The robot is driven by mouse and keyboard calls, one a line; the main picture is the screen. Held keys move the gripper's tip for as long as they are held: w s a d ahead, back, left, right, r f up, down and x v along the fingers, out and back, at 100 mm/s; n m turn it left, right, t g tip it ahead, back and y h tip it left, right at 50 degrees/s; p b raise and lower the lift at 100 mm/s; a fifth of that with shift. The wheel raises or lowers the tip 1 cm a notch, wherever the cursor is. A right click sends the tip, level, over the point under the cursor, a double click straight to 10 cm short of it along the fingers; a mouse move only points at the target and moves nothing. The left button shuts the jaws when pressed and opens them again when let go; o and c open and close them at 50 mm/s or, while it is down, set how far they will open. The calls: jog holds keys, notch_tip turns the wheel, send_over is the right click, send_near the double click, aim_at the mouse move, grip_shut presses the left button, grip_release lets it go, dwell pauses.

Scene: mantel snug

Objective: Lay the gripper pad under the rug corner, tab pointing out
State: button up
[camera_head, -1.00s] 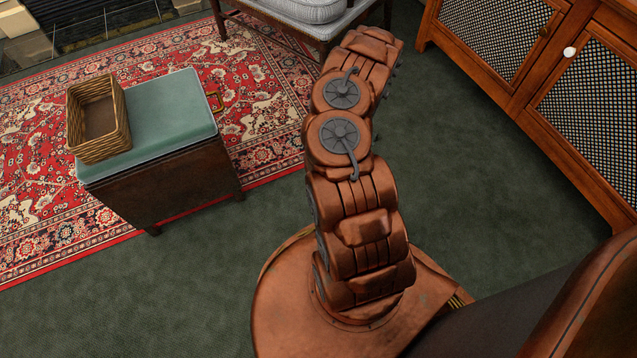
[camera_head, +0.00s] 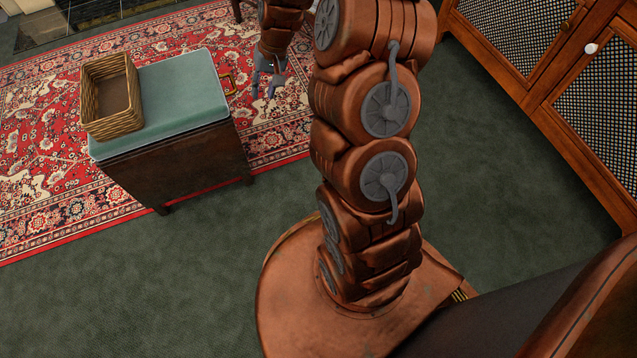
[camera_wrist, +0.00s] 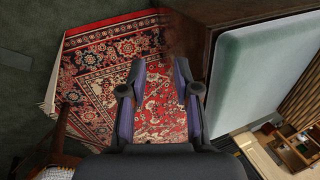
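The red patterned rug (camera_head: 40,120) lies on the green floor in the head view. In the wrist view the rug (camera_wrist: 110,75) shows a corner at upper left, with a pale strip along its left edge; I cannot tell whether that edge is raised. My gripper (camera_head: 270,88) hangs above the rug, just right of the teal-topped bench. In the wrist view my gripper (camera_wrist: 160,68) has its two fingers apart, with only rug visible between them. I cannot make out a gripper pad in either view.
The bench's teal top (camera_head: 185,90) carries a wicker basket (camera_head: 112,97) that looks empty. The teal top (camera_wrist: 265,60) is close on the right in the wrist view. A wooden cabinet (camera_head: 545,85) with mesh doors stands at right.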

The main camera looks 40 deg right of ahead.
jog(key=s+a+r+n+g, duration=0.1)
jog(key=s+a+r+n, duration=0.1)
jog(key=s+a+r, duration=0.4)
jog(key=s+a+r+n+g, duration=0.1)
jog(key=s+a+r, duration=0.3)
jog(key=s, duration=0.4)
jog(key=s+r+g+h, duration=0.1)
jog(key=s+r, duration=0.1)
jog(key=s, duration=0.9)
jog(key=s+r+n+g+h, duration=0.1)
jog(key=s+r+g+h, duration=0.1)
jog(key=s, duration=0.9)
jog(key=shift+s+a, duration=0.4)
jog(key=shift+a, duration=0.05)
